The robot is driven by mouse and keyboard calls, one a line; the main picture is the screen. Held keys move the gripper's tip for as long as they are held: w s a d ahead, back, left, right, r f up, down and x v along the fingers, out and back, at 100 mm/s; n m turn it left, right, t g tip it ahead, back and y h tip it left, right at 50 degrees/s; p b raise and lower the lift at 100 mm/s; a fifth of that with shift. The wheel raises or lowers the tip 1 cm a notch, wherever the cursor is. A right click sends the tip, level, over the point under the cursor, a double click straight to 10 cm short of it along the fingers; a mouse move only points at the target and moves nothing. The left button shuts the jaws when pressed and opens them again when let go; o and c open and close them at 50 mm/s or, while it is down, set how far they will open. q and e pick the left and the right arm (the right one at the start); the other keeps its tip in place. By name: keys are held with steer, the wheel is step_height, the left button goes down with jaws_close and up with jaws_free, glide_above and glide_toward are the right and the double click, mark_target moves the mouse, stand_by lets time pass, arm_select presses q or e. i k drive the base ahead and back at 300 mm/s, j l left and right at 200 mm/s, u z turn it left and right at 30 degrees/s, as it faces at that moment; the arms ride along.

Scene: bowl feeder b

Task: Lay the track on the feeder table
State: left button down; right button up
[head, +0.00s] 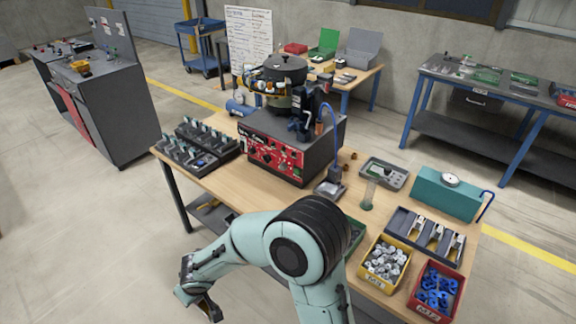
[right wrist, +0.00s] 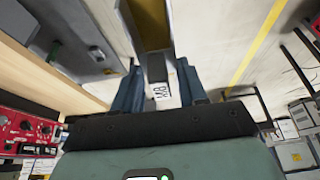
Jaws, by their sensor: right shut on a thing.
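The feeder table (head: 385,215) is a light wooden top on dark legs. It carries the bowl feeder (head: 284,76), a dark bowl on a grey box with a red control panel. My right gripper (head: 196,294) is low at the left, off the table's near left side. It is shut on a narrow dark channel piece with a brownish inside, which looks like the track (head: 210,306). In the right wrist view the track (right wrist: 150,22) runs away between the fingers, with a white label near the grip. My left gripper is not in view.
Connector racks (head: 205,140) stand on the table's left end. A yellow bin (head: 372,277), a red bin (head: 430,308), a teal box (head: 444,194) and a grey tray (head: 384,172) fill the right. A grey cabinet (head: 120,100) stands left; open floor lies between.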

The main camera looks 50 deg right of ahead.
mark_target(251, 191)
steer(key=i+z, duration=0.2)
steer(key=i, duration=0.5)
steer(key=i+j+z, duration=0.2)
steer(key=i, duration=0.45)
steer(key=i+l+z, duration=0.15)
steer(key=i, duration=1.15)
steer(key=i+u, duration=0.1)
steer(key=u, duration=9)
